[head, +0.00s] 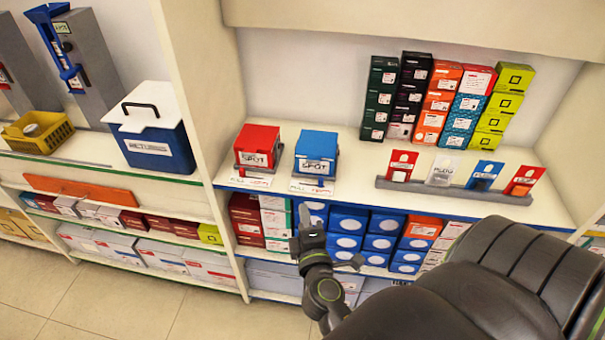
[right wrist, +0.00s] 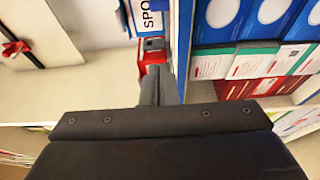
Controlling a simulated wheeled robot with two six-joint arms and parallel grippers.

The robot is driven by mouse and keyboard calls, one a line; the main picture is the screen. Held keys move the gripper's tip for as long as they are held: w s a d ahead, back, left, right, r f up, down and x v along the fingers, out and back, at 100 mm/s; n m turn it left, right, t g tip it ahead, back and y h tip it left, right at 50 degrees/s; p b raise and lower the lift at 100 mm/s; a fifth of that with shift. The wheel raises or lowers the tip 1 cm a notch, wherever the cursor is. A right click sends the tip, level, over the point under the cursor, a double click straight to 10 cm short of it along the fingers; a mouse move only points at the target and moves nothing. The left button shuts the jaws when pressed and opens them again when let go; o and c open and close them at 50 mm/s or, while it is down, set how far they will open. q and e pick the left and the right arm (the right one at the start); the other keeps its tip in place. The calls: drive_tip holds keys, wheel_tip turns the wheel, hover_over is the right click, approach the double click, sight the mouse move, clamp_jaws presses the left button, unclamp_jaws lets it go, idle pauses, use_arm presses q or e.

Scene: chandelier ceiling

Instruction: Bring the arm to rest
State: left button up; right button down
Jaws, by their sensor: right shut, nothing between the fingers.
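My right arm reaches in from the lower right of the head view, bent at a dark joint. Its right gripper (head: 304,214) points up in front of the lower shelf, below the shelf edge. The right wrist view shows its fingers (right wrist: 157,84) together, with nothing seen between them. No object is held. My left gripper is in neither view.
A red box (head: 257,146) and a blue box (head: 316,152) stand on the upper shelf (head: 345,195) above the gripper. Blue boxes (head: 346,224) fill the shelf behind it. Stacked cartons (head: 441,100) and a card rack (head: 450,190) are at right. Floor (head: 130,300) is clear at left.

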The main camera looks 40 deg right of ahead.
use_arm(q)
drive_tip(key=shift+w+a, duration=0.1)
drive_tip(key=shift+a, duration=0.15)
use_arm(e)
drive_tip(key=shift+s, duration=0.35)
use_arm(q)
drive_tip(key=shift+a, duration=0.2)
use_arm(e)
drive_tip(key=shift+a, duration=0.1)
